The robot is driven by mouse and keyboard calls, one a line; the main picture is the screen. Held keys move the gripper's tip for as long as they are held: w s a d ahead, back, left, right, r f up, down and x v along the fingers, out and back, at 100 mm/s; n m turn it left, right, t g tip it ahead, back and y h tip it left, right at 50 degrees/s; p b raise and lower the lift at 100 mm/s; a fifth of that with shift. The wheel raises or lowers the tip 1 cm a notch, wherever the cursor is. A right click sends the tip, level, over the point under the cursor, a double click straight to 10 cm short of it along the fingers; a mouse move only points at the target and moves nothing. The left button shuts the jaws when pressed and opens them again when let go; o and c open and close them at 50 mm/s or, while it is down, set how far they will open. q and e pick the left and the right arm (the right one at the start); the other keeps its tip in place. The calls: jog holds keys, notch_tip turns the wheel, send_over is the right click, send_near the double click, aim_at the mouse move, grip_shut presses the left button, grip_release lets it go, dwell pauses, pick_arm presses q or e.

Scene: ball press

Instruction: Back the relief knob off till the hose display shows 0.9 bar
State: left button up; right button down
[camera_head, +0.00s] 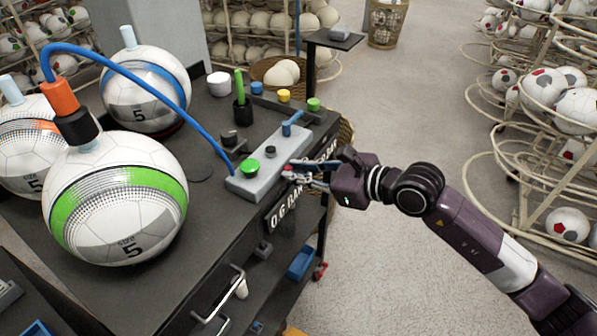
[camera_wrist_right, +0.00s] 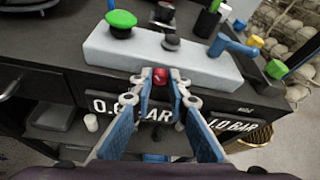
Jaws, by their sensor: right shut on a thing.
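The relief knob, small and red (camera_wrist_right: 160,76), sticks out of the front face of a pale grey block (camera_head: 258,178) on the dark bench. My right gripper (camera_head: 291,172) reaches in from the right and is shut on this knob; its blue fingertips (camera_wrist_right: 160,88) sit on either side of it. Below, a front display (camera_wrist_right: 115,107) appears to read 0.6 BAR, partly covered by the fingers. A second display (camera_wrist_right: 232,124) to the right reads 1.0 BAR. A blue hose (camera_head: 150,68) runs from the block to the green-banded ball (camera_head: 115,200). My left gripper is out of view.
The block's top carries a green button (camera_head: 249,166), a dark knob (camera_head: 270,151) and a blue lever (camera_head: 291,123). Other balls (camera_head: 147,90) stand at the left. A drawer handle (camera_head: 222,295) juts from the bench front. The floor (camera_head: 390,270) beside the bench is clear.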

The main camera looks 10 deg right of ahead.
dwell(0.3)
jog(key=c, duration=2.1)
grip_release()
jog(key=shift+v, duration=6)
